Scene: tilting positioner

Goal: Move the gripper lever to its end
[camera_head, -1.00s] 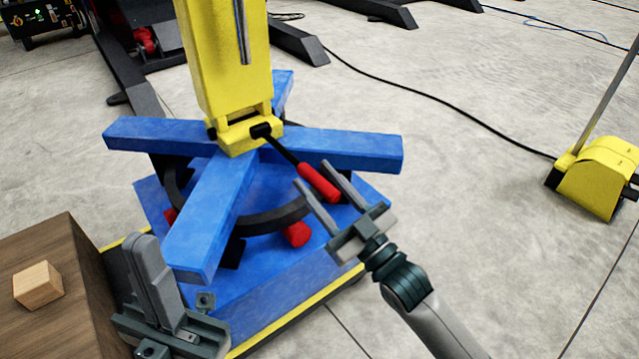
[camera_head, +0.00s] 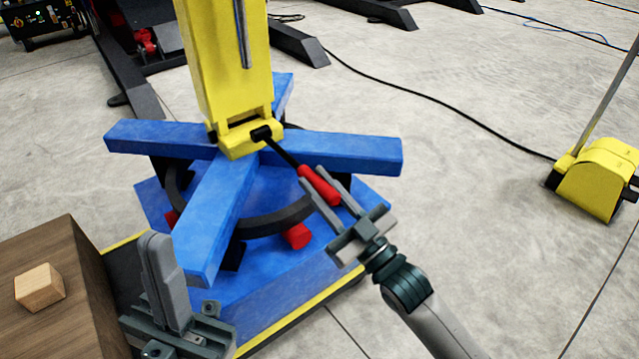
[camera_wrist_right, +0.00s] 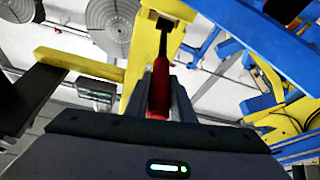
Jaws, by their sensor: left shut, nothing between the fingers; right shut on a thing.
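The gripper lever is a black rod with a red handle (camera_head: 318,186), joined to the foot of the yellow column (camera_head: 232,70). It slopes down to the right over the blue base. My right gripper (camera_head: 312,175) is shut on the red handle, with one finger on each side of it. In the right wrist view the red handle (camera_wrist_right: 160,88) stands between the two grey fingers, with the black rod running up to the yellow part. My left gripper (camera_head: 160,250) is shut and empty at the lower left, beside the blue base.
Blue beams (camera_head: 345,150) spread from the column over the blue base (camera_head: 275,270). A brown box (camera_head: 70,290) with a small wooden block (camera_head: 38,287) on it stands at the lower left.

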